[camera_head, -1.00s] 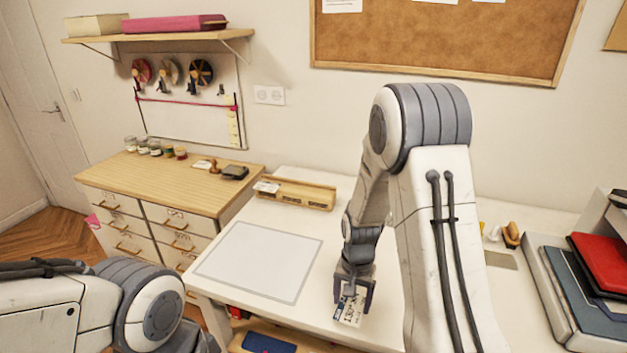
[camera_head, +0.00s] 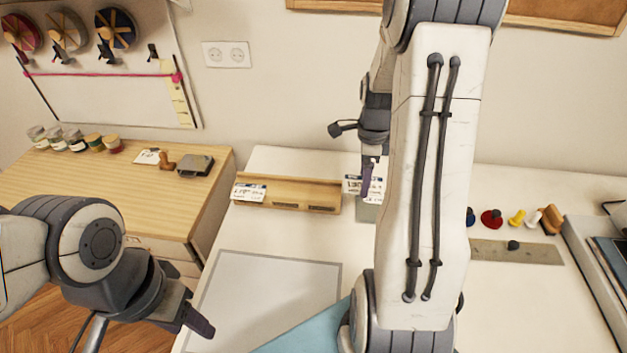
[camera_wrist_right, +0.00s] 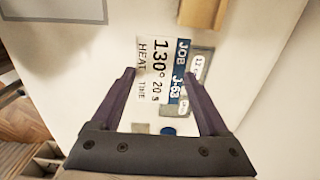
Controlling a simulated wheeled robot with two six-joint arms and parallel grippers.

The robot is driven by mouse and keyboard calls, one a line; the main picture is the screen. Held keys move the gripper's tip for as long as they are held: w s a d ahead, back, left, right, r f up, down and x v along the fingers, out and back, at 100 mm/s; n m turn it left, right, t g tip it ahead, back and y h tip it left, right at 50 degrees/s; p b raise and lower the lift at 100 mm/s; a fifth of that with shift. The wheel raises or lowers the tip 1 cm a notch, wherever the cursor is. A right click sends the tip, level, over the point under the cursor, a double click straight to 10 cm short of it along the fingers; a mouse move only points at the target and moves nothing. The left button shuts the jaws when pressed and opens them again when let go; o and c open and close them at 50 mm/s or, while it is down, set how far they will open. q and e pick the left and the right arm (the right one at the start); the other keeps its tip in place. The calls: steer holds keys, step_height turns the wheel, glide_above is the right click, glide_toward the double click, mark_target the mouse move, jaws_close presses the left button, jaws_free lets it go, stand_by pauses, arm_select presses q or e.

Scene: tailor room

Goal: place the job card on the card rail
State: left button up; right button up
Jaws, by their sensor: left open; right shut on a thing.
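The job card (camera_head: 352,184) is a small white card with a blue band, printed text and numbers. My right gripper (camera_head: 369,178) is shut on it and holds it beside the right end of the wooden card rail (camera_head: 300,194). In the right wrist view, the card (camera_wrist_right: 150,65) lies between the two fingers of my right gripper (camera_wrist_right: 160,78), and the rail's end (camera_wrist_right: 204,12) shows at the top. My right arm hides part of the table. My left gripper (camera_head: 196,322) is open and empty at the lower left, near the grey-bordered mat.
Another card (camera_head: 248,192) sits at the rail's left end. The bordered mat (camera_head: 265,290) lies in front of the rail; a blue sheet (camera_head: 308,332) is at the bottom. A wooden cabinet (camera_head: 120,185) stands left. Several small coloured items and a grey strip (camera_head: 515,252) lie right.

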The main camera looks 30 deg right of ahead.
steer(key=p, duration=0.4)
glide_above(322, 199)
step_height(322, 199, down, 7)
steer(key=shift+r, duration=0.1)
step_height(322, 199, down, 3)
steer(key=shift+p, duration=0.8)
steer(key=shift+f, duration=0.5)
steer(key=shift+f, duration=0.1)
